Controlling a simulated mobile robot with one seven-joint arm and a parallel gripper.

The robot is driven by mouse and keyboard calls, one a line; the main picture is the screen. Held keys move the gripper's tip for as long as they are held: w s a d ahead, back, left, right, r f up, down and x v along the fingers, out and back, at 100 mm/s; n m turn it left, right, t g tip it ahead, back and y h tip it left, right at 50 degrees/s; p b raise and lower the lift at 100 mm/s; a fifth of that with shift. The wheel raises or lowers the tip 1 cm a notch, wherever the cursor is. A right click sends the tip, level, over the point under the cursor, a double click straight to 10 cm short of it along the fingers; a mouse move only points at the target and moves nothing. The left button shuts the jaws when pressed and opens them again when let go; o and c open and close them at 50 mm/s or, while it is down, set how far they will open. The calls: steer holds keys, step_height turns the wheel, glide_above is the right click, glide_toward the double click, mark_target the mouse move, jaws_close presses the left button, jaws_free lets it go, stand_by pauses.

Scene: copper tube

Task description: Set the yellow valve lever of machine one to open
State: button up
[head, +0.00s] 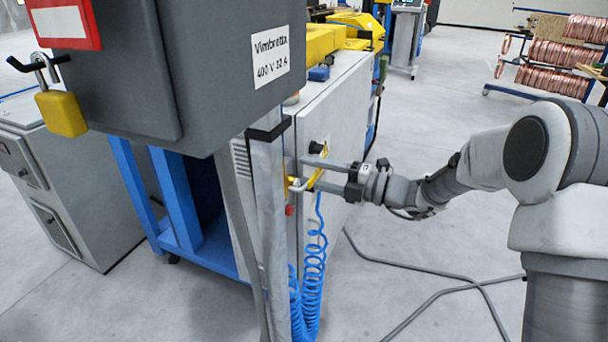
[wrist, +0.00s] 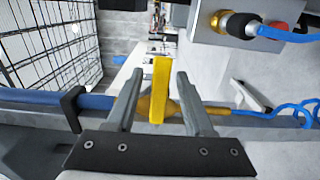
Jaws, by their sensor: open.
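The yellow valve lever (wrist: 160,88) stands between the two fingers of my gripper (wrist: 155,95) in the wrist view, with a gap on both sides. It sits on a brass-coloured valve body (wrist: 185,109) in a pipe line, with a blue pipe (wrist: 100,102) on the left. In the head view the lever (head: 316,178) shows as a slanted yellow strip by the side of the grey cabinet. My gripper (head: 306,174) is open there, reaching in from the right around the lever. The inner part of the valve is partly hidden behind the post and fingers.
A grey post (head: 265,220) stands just left of the valve. A coiled blue hose (head: 313,265) hangs below it. A grey electrical box (head: 190,70) with a yellow padlock (head: 60,112) is at upper left.

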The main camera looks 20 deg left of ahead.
steer(key=shift+w+a, duration=0.1)
steer(key=shift+a, duration=1)
jaws_close()
stand_by(0.7)
